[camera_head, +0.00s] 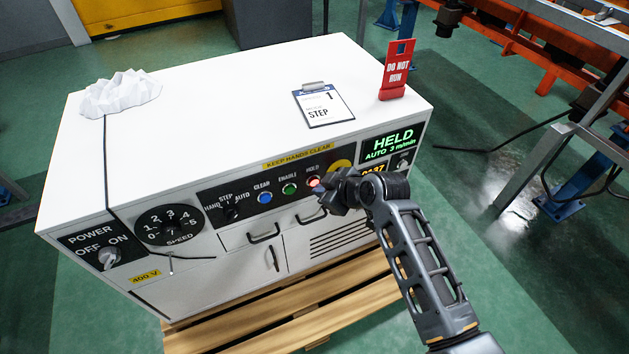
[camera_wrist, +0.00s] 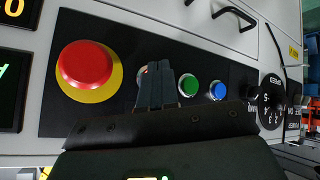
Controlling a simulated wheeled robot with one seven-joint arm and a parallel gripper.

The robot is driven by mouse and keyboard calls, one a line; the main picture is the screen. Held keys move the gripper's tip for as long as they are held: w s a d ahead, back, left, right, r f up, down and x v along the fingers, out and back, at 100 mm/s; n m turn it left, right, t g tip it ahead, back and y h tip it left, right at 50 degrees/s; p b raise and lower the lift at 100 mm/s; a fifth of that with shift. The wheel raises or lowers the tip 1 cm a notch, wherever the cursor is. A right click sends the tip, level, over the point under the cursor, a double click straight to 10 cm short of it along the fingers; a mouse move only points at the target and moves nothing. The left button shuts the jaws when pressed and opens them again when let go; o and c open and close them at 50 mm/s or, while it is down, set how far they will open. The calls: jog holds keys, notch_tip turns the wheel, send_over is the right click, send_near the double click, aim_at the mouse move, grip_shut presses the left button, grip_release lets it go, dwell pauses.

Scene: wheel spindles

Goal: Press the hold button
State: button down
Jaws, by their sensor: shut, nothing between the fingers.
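The hold button (camera_head: 314,182) glows red under its HOLD label on the cabinet's black control panel. In the wrist view a small red-lit part of it (camera_wrist: 144,69) shows beside my fingertips, which hide the rest. My gripper (camera_head: 322,187) is shut and empty, with its fingertips at the hold button. I cannot tell whether they touch it. The display (camera_head: 393,142) reads HELD, AUTO 3 m/min.
The green enable button (camera_wrist: 189,85) and blue clear button (camera_wrist: 217,88) sit beside the hold button. A large red mushroom button (camera_wrist: 84,64) on a yellow disc lies on the other side. A clipboard (camera_head: 323,105) and a red DO NOT RUN sign (camera_head: 398,70) are on the cabinet top.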

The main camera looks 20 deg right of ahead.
jog(key=shift+s, duration=0.4)
jog(key=shift+s, duration=0.1)
jog(key=s+p, duration=0.2)
jog(key=s, duration=0.2)
jog(key=shift+s, duration=0.4)
dwell(0.6)
